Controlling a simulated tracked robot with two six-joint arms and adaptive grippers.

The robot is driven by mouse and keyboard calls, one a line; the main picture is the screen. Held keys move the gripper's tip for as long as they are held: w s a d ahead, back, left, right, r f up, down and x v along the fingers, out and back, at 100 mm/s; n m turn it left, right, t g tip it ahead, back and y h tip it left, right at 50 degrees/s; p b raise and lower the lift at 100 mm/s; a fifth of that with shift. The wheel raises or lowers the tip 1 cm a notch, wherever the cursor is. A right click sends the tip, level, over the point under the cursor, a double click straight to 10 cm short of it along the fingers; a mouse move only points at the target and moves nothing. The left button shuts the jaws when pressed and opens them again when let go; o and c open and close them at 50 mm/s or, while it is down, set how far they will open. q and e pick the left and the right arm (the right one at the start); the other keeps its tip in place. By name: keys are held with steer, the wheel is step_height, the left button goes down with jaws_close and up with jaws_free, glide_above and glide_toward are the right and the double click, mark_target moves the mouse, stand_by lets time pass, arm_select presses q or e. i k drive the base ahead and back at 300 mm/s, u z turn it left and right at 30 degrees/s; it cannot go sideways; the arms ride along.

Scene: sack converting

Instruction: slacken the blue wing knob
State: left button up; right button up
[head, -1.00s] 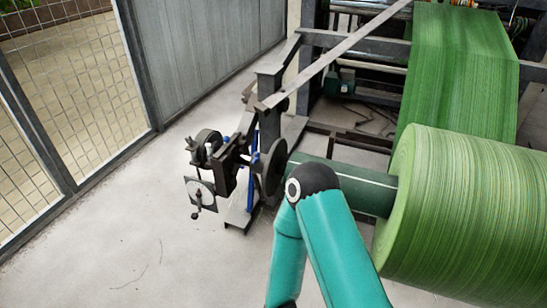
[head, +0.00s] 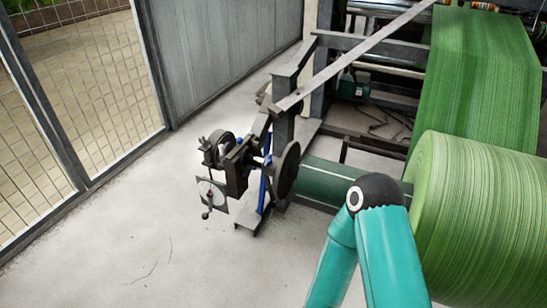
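A small blue spot (head: 239,141) shows on the dark brake mechanism (head: 237,170) at the end of the roll shaft. It may be the blue wing knob, but it is too small to tell its shape. A blue upright strip (head: 263,190) stands just to the right, behind the mechanism. A teal arm of mine with a black elbow rises from the bottom right, in front of the shaft. Neither of my grippers is in view.
A large green roll (head: 475,225) sits on a green shaft (head: 328,180) at the right, with green web (head: 480,80) behind it. A mesh fence (head: 85,90) and grey panel wall (head: 235,50) bound the left. The concrete floor (head: 130,240) at lower left is clear.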

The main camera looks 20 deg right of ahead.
mark_target(269, 161)
steer(key=i, duration=0.95)
steer(key=u, duration=0.05)
